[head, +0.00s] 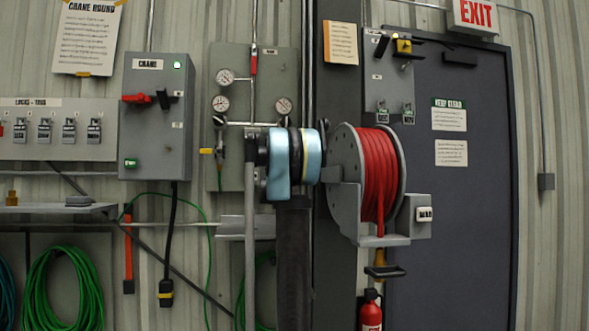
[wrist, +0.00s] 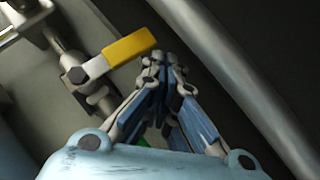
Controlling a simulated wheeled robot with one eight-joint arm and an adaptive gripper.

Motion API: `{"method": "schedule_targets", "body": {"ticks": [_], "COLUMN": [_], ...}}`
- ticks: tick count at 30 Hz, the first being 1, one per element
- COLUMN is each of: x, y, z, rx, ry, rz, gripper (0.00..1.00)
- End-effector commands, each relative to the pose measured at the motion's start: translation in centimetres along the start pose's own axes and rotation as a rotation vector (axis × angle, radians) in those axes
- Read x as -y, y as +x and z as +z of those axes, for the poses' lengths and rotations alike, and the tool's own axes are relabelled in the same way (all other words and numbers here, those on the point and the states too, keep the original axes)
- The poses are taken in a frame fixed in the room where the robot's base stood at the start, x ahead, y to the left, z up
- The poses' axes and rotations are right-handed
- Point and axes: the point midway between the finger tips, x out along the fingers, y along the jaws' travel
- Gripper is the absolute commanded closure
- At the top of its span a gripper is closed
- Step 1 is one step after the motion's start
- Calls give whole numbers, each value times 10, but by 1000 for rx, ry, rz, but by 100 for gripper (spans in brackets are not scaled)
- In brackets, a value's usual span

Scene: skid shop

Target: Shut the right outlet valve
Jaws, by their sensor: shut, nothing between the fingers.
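In the wrist view a valve with a yellow lever handle (wrist: 130,46) sits on a metal pipe. The handle lies roughly across the pipe. My gripper (wrist: 166,62) is shut and empty, its fingertips close beside the handle's free end. I cannot tell whether they touch.
A red-handled valve (head: 254,63) is on the upper pipe. A red hose reel (head: 384,175) stands just right of my arm. A grey crane box (head: 157,115) is to the left. In the wrist view a thick grey bar (wrist: 235,75) runs beside my fingers.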

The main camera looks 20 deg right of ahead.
Motion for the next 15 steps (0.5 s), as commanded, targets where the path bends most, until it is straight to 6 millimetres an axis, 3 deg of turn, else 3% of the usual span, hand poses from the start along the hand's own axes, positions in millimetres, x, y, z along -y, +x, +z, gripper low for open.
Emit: {"method": "schedule_targets", "body": {"ticks": [7, 15], "x": [26, 53], "y": [-20, -67], "z": [-22, -12], "rx": [-2, -2], "ry": [1, 1], "rz": [0, 0], "gripper": [100, 100]}}
